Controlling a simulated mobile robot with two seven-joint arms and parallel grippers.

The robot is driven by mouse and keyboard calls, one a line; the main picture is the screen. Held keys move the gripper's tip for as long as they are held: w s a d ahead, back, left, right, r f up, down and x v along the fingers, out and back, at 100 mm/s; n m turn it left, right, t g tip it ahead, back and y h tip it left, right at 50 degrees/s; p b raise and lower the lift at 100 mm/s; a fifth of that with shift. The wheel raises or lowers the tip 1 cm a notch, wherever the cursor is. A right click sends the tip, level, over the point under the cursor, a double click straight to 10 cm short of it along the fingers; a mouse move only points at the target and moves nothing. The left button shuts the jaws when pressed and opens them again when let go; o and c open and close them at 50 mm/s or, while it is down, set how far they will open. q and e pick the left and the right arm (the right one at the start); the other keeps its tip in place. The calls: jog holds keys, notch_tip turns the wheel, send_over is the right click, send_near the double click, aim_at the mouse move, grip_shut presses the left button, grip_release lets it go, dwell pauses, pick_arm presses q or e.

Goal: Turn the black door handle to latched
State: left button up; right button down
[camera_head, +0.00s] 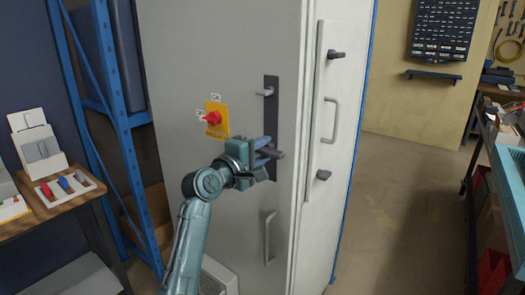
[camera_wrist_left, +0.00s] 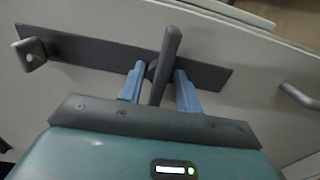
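The black door handle (camera_head: 278,154) is a dark lever on the lower part of a long dark backplate (camera_head: 271,88) on the grey cabinet door. In the head view it sticks out to the right past my fingers. My left gripper (camera_head: 264,153) is at the handle. In the left wrist view the handle (camera_wrist_left: 170,45) runs between the two blue fingertips of my left gripper (camera_wrist_left: 160,84), with a visible gap on each side. The fingers are apart, around the handle but not closed on it. My right gripper is in neither view.
A red rotary switch (camera_head: 209,119) on a yellow plate is left of the backplate. A small grey knob (camera_head: 265,92) is near the plate's top. A grey pull bar (camera_head: 268,238) is below. A blue rack (camera_head: 122,140) and a wooden bench (camera_head: 62,205) stand left.

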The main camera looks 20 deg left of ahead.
pick_arm(q)
jog(key=shift+w+d, duration=0.1)
jog(key=shift+w, duration=0.05)
grip_shut()
dwell(0.4)
